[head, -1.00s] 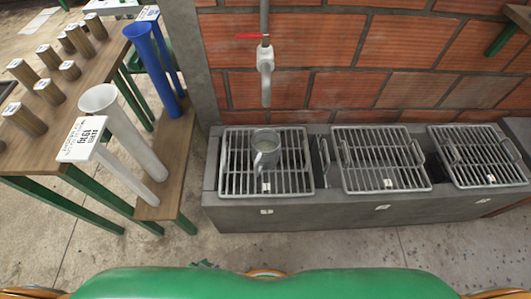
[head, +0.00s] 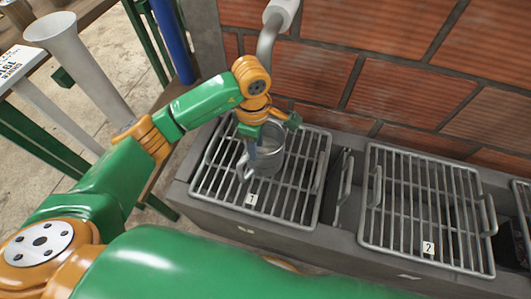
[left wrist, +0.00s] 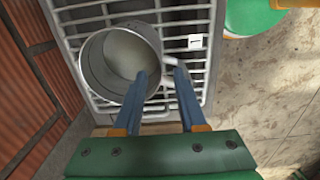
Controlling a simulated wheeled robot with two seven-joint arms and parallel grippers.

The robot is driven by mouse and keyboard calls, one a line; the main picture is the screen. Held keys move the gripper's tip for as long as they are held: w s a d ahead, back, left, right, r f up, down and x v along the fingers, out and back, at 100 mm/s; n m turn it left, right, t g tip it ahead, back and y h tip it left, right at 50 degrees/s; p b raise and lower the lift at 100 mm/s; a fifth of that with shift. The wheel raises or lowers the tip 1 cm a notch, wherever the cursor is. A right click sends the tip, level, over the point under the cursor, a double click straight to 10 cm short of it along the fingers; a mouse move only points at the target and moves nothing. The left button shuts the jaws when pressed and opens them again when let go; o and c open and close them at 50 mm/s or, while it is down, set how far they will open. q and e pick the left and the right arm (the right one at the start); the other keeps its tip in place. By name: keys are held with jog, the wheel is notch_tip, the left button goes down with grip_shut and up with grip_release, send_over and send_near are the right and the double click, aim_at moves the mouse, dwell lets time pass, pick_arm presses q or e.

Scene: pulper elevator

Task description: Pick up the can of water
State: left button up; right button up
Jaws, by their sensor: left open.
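The can (head: 272,157) is a grey metal cup with a side handle, standing upright on the grate marked 1 (head: 225,193). It also shows in the left wrist view (left wrist: 98,72), seen from above with its open mouth; I cannot tell the water level. My left gripper (head: 252,152) is open at the can's handle side. In the left wrist view its two blue fingers (left wrist: 161,71) are apart. One overlaps the can's rim, and the pale handle (left wrist: 171,63) shows near and between the tips. I cannot tell whether they touch. My right gripper is out of view.
A grey tap pipe (head: 268,40) hangs from the brick wall (head: 360,50) above and behind the can. The grate marked 2 (head: 425,205) is empty to the right.

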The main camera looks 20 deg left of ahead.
pick_arm(q)
notch_tip(320, 180, down, 7)
jog(key=shift+a+f+b, duration=0.1)
jog(key=shift+a+b, duration=0.05)
jog(key=shift+b, duration=0.3)
grip_shut()
dwell(1.1)
